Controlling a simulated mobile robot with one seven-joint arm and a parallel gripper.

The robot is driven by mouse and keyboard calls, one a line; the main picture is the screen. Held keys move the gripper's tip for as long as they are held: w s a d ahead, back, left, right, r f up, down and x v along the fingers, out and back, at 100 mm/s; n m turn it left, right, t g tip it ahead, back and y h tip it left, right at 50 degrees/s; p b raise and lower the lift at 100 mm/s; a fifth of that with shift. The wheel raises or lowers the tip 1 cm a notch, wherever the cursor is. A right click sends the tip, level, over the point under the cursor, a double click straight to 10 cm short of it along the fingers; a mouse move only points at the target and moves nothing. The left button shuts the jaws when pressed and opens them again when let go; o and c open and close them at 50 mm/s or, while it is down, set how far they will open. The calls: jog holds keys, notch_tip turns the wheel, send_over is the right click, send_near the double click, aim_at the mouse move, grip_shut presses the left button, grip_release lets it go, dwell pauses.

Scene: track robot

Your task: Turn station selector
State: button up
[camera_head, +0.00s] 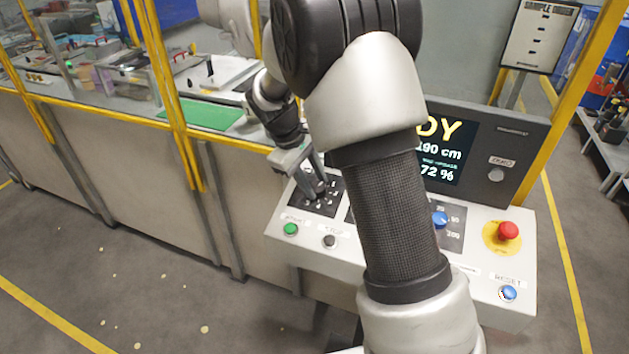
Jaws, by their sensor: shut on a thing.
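The station selector (317,190) is a dark knob on a black dial plate (326,208) with white marks, at the left of the sloped control panel (285,252). My gripper (310,182) reaches down to it from above and is shut on the knob. The fingers and my wrist hide part of the knob and the upper part of the plate, so I cannot read where it points.
A green button (290,229) and a dark button (330,241) sit just below the plate. A blue knob (440,219), a red emergency button (508,231) and a blue reset button (508,293) are at the right. The screen (440,150) is partly hidden behind my arm.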

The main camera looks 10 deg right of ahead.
jog(key=n+t, duration=0.1)
jog(key=n, duration=0.3)
jog(key=shift+s+n, duration=0.1)
jog(key=shift+n, duration=0.3)
dwell(0.4)
jog(key=o, duration=1)
jog(key=shift+o, duration=0.2)
jog(key=v, duration=1.7)
jog(key=shift+a, duration=0.35)
jog(key=shift+s, duration=0.15)
